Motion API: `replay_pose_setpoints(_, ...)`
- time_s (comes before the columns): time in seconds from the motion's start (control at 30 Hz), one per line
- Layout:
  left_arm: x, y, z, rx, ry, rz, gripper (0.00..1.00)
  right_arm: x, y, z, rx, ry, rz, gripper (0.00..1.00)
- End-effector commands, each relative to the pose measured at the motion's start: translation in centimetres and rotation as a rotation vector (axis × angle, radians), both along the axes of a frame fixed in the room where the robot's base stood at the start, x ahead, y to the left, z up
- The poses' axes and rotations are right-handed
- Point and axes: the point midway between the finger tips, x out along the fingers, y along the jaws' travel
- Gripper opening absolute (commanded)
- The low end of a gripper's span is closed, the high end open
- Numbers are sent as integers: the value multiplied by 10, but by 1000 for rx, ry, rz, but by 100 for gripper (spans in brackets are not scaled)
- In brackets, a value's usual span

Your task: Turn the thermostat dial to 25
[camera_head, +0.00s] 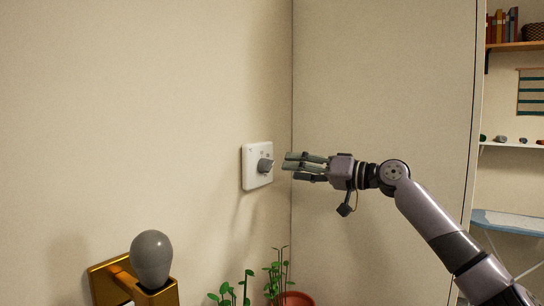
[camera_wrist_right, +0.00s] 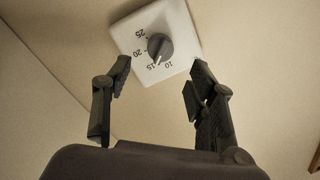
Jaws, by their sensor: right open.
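The thermostat (camera_head: 250,177) is a white square plate on the beige wall with a grey round dial (camera_head: 265,165). In the right wrist view the plate (camera_wrist_right: 178,20) shows the numbers 10, 15, 20 and 25 around the dial (camera_wrist_right: 160,44). The dial's white mark points close to 15, on the side towards 10. My right gripper (camera_head: 286,167) is just right of the dial in the head view, apart from it. In the wrist view its fingers (camera_wrist_right: 161,70) are open, one to each side below the dial, with nothing between them. My left gripper is out of view.
A gold wall fixture with a grey bulb-shaped knob (camera_head: 151,258) stands at lower left. Green plants (camera_head: 280,272) in a reddish pot (camera_head: 296,299) are below the thermostat. A wall corner is just right of it. Shelves (camera_head: 515,145) and an ironing board (camera_head: 508,222) are at far right.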

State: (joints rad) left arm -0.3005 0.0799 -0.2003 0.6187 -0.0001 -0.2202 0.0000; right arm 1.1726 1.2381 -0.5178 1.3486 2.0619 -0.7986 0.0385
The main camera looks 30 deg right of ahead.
Motion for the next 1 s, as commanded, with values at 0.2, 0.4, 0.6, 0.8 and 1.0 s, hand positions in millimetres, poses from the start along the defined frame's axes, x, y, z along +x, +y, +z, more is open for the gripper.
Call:
replay_pose_setpoints(0.2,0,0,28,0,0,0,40,39,21,5,1,1,1,52)
replay_pose_setpoints(0.4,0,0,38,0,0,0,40,60,32,2,0,0,0,52)
replay_pose_setpoints(0.6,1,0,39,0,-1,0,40,66,35,0,-2,0,-1,52)
replay_pose_setpoints(0.8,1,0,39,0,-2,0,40,66,35,-1,-2,0,-1,51)
replay_pose_setpoints(1.0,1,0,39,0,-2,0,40,66,35,-1,-1,0,-1,38)
